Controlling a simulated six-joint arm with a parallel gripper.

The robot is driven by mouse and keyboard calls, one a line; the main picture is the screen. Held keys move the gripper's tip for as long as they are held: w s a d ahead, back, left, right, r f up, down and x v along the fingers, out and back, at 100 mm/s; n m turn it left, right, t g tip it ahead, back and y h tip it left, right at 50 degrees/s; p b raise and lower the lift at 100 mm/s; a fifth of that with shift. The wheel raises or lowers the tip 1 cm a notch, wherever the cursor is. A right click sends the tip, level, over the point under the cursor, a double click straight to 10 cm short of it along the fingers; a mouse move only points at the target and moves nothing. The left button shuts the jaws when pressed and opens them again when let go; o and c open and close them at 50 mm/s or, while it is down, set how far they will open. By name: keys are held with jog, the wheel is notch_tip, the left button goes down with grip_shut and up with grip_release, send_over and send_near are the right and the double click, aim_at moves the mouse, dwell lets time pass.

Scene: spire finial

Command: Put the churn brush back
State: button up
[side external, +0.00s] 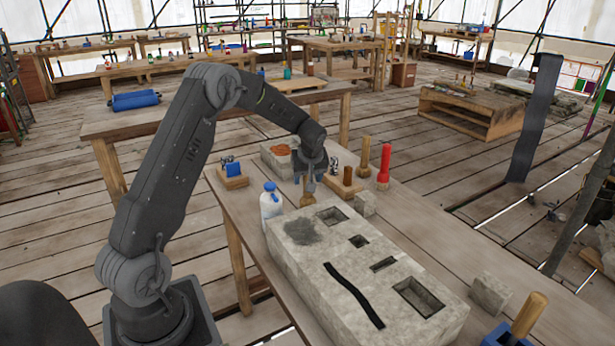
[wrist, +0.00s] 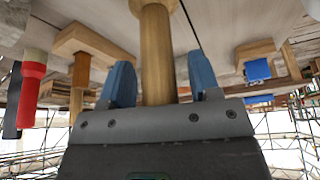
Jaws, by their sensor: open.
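A brush with a round wooden handle, which I take to be the churn brush (side external: 307,200), stands upright at the far end of the pale stone block (side external: 345,285). In the wrist view its handle (wrist: 157,60) rises between my two blue fingertips. My gripper (side external: 309,183) is open, with a finger on each side of the handle and gaps showing on both sides. The brush's lower end is largely hidden in the side view. A wooden block (side external: 342,186) stands just behind; I cannot tell whether it is the brush's holder.
A white bottle with a blue cap (side external: 270,205) stands left of the stone. A wooden-handled tool (side external: 364,157) and a red-handled tool (side external: 385,165) stand upright behind. A small blue item on a wooden stand (side external: 231,172) is at left. The stone top has several recesses and a black strip (side external: 354,295).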

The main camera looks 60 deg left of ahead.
jog(key=v, duration=1.2)
jog(key=s+d+r+m+t+h, duration=0.1)
jog(key=s+d+r+m, duration=0.25)
jog(key=d, duration=0.35)
jog(key=s+d+r+m+t, duration=0.1)
jog(key=s+d+r+m, duration=0.1)
jog(key=s+d+r, duration=0.4)
jog(key=s+d+f+m+t+h, duration=0.2)
jog(key=s+d+f+m+h, duration=0.1)
jog(key=s+d+m, duration=0.6)
jog(key=s+d, duration=0.4)
jog(key=s, duration=0.2)
jog(key=shift+s+d+f, duration=0.15)
jog(key=shift+s+d, duration=0.2)
